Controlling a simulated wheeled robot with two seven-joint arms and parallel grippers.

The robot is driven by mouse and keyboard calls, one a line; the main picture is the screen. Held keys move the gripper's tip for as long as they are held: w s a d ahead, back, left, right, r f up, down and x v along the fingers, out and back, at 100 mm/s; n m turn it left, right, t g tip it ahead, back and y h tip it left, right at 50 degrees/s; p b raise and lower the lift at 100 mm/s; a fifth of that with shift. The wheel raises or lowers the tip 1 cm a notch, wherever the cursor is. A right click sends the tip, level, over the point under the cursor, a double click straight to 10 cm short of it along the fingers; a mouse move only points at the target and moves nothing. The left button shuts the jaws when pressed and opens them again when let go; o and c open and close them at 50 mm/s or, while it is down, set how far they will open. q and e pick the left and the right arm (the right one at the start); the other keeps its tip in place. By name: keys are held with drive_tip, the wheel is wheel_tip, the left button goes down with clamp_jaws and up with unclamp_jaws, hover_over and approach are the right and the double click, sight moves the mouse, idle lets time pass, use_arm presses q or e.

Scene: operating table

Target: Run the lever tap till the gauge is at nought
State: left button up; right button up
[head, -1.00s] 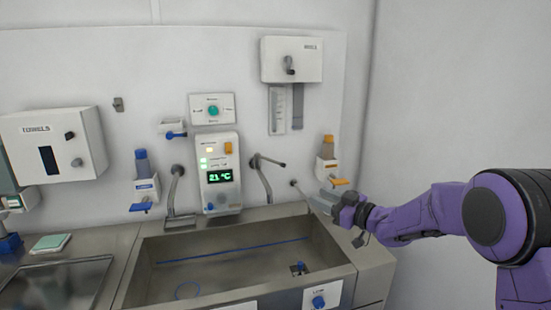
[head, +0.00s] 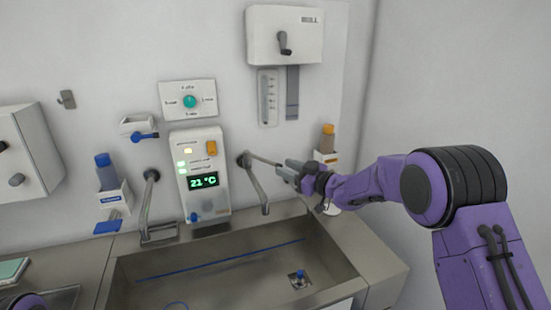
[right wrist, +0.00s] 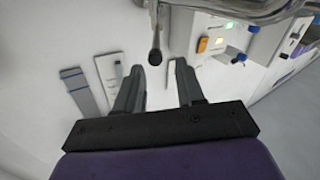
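The lever tap (head: 255,180) is on the wall right of the panel, its thin lever pointing right and its spout hanging over the sink. My right gripper (head: 287,171) is at the lever's free end. In the right wrist view my right gripper (right wrist: 160,65) is open, and the dark round lever end (right wrist: 155,56) shows between the fingertips; I cannot tell whether they touch it. The upright scaled gauge (head: 268,97) hangs above the tap beneath a white box; its reading is too small to tell. My left gripper is out of view.
The steel sink (head: 215,272) lies below, with a blue plug knob (head: 300,274) inside. A panel (head: 200,178) reading 21 °C stands between the lever tap and a second tap (head: 149,205). An orange-topped dispenser (head: 328,140) is just behind my right gripper.

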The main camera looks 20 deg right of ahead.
sight(275, 164)
drive_tip(key=x, duration=0.2)
drive_tip(key=p+x, duration=0.1)
drive_tip(key=x, duration=0.1)
drive_tip(key=f+x, duration=0.1)
drive_tip(key=x, duration=0.1)
drive_tip(key=shift+w+d+f, duration=0.1)
drive_tip(key=shift+w+d, duration=0.2)
drive_tip(key=shift+w, duration=0.05)
drive_tip(key=shift+s+r, duration=0.3)
drive_tip(key=shift+s, duration=0.15)
drive_tip(key=shift+c, duration=0.3)
clamp_jaws()
drive_tip(key=shift+f, duration=0.15)
